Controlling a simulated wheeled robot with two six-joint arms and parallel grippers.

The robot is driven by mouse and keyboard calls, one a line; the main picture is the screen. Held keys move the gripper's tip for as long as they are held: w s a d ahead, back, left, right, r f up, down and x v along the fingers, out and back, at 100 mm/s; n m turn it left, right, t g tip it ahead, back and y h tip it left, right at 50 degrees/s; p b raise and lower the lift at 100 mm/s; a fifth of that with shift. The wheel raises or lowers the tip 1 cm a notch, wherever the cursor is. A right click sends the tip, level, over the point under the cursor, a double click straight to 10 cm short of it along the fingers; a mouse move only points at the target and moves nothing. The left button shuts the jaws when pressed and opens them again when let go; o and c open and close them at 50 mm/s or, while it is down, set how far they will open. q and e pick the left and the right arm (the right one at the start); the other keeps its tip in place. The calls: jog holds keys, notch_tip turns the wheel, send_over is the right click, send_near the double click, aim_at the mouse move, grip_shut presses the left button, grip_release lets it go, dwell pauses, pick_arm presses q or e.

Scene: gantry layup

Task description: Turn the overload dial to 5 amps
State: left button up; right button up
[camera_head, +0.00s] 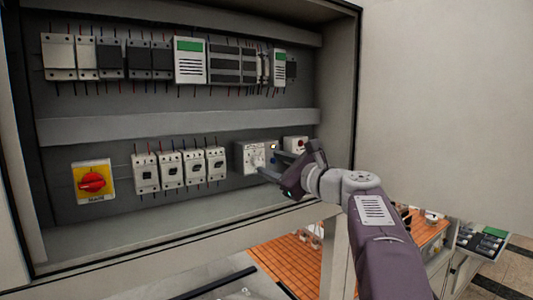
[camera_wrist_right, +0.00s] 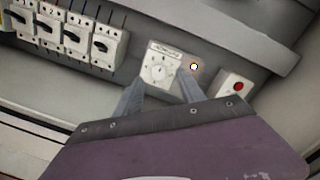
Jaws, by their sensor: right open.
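The overload dial (camera_wrist_right: 157,72) is a round white knob with marks around it on a pale, labelled unit in the right wrist view. In the head view this unit (camera_head: 249,157) sits in the lower row of the cabinet, and the fingers partly cover it. My right gripper (camera_head: 269,162) is open in front of the unit. In the right wrist view its two fingers (camera_wrist_right: 162,84) point at the unit, one on each side of the dial, with nothing between them. I cannot tell whether they touch it. The dial's numbers are too small to read. My left gripper is not in view.
A lit indicator (camera_wrist_right: 194,67) and a box with a red button (camera_wrist_right: 238,86) are right of the dial. Several breakers (camera_head: 180,168) and a yellow-backed red main switch (camera_head: 93,182) are to the left. The cabinet's side wall (camera_head: 339,100) is close on the right.

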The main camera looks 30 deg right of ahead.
aim_at(259, 162)
jog(key=w, duration=0.3)
jog(key=w+p, duration=0.1)
jog(key=w, duration=0.1)
jog(key=shift+w+a+f, duration=0.3)
jog(key=shift+a+f, duration=0.05)
jog(key=shift+a, duration=0.05)
jog(key=shift+s+d+r, duration=0.1)
jog(key=shift+s, duration=0.55)
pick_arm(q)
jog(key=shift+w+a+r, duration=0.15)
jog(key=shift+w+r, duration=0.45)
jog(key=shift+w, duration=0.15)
pick_arm(e)
jog(key=shift+w, duration=0.35)
grip_shut()
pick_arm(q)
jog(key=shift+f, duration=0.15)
